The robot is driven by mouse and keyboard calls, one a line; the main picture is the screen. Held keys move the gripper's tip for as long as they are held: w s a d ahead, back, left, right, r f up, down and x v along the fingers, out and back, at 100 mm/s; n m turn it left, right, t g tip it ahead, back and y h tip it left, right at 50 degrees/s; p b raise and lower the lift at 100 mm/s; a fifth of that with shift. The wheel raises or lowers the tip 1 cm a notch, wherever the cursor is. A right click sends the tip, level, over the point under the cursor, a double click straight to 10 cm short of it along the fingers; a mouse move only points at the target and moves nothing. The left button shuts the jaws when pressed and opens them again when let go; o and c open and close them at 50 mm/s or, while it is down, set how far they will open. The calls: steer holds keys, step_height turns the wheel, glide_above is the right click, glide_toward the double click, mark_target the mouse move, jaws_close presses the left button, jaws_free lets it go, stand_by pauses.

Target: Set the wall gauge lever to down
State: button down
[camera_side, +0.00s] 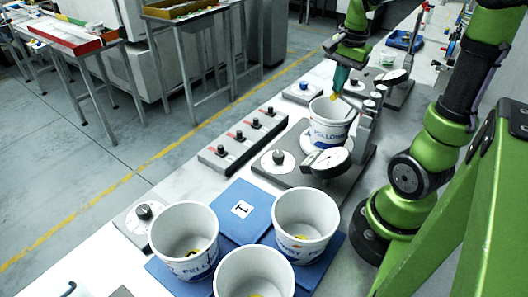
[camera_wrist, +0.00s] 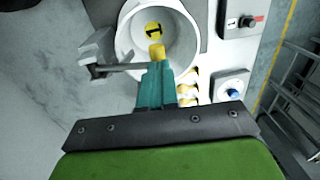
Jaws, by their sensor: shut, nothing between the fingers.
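My gripper (camera_side: 335,97) is shut and empty, its teal fingers ending in yellow tips over the mouth of a white lettered cup (camera_side: 332,134). In the wrist view the fingertips (camera_wrist: 156,52) overlap the cup's opening (camera_wrist: 184,62). The wall gauge, with a round white dial (camera_side: 327,161), stands beside this cup on a dark base. In the wrist view a grey block (camera_wrist: 97,46) beside the cup carries a thin grey rod (camera_wrist: 122,67), apparently the gauge's lever, which reaches over the rim toward my fingers. I cannot tell whether they touch or how the lever is set.
Three white cups, one of them in front (camera_side: 254,276), stand near blue plates (camera_side: 243,209). A grey strip with several black knobs (camera_side: 241,139) lies left of the gauge. A blue-knobbed box (camera_side: 302,91) stands behind it. A second gauge stand (camera_side: 393,78) is farther back.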

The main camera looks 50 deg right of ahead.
steer(key=shift+w+f+g, duration=0.35)
steer(key=shift+f+g, duration=0.25)
steer(key=shift+g, duration=0.05)
steer(key=shift+w+f+g, duration=0.3)
steer(key=shift+f+g, duration=0.25)
steer(key=shift+g, duration=0.1)
step_height(320, 180, up, 14)
steer(key=w, duration=0.2)
steer(key=s+a+f+n+t+y, duration=0.1)
steer(key=s+a+f+n+t, duration=0.1)
steer(key=a+n, duration=0.5)
steer(key=s+a+f+n+t+y, duration=0.1)
steer(key=a+f+n+t, duration=0.4)
steer(key=a, duration=1)
steer(key=shift+s+a+f+n+t, duration=0.15)
steer(key=shift+s+n+t, duration=0.4)
steer(key=shift+n+t, duration=0.35)
